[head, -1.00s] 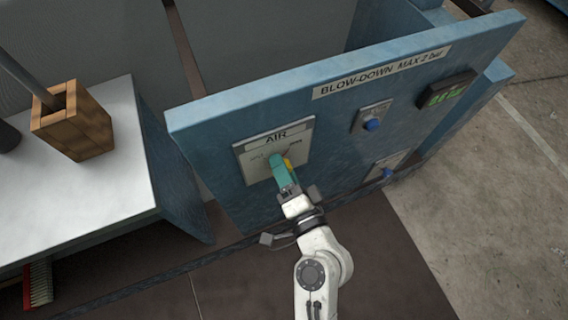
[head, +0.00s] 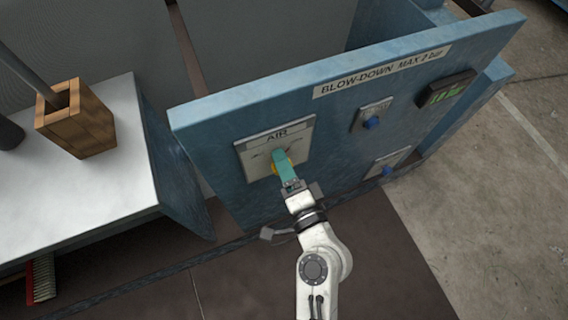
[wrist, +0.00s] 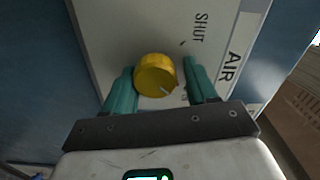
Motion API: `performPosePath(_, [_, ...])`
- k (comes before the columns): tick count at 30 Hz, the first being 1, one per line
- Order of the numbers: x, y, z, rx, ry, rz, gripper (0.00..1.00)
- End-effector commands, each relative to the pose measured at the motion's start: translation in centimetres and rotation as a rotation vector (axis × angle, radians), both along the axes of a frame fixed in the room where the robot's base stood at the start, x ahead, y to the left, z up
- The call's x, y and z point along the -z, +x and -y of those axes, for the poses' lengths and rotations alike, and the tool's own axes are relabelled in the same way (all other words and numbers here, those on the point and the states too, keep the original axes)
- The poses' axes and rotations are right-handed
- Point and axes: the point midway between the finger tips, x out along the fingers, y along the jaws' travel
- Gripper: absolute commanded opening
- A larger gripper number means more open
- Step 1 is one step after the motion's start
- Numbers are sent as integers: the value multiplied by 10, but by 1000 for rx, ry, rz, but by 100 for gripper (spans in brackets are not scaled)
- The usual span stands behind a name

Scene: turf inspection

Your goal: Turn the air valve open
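The yellow round air valve knob (wrist: 155,75) sits on a pale plate (wrist: 118,18) marked AIR and SHUT in the wrist view. A pale pointer mark on the knob points to the lower right there. My gripper (wrist: 158,78) has its teal fingers on either side of the knob. The left finger is close to it or touching; a narrow gap shows at the right finger, so the gripper looks open around the knob. In the head view my gripper (head: 281,163) covers much of the knob (head: 274,168). The rest of the plate's lettering is unclear or hidden.
The blue panel (head: 222,150) also carries two blue buttons (head: 373,123) (head: 387,171), a display (head: 447,90) and a BLOW-DOWN label (head: 382,73). A white bench (head: 100,200) with a wooden holder (head: 82,130) stands left. Open floor (head: 440,215) lies right.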

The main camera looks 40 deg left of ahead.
Motion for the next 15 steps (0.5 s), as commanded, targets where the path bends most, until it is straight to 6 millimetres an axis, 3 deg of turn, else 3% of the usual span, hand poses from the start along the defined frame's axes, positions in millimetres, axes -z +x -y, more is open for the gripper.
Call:
performPosePath(5, [0, 1, 1, 3, 0, 2, 71])
performPosePath(15, [3, -2, 7, 1, -5, -2, 71])
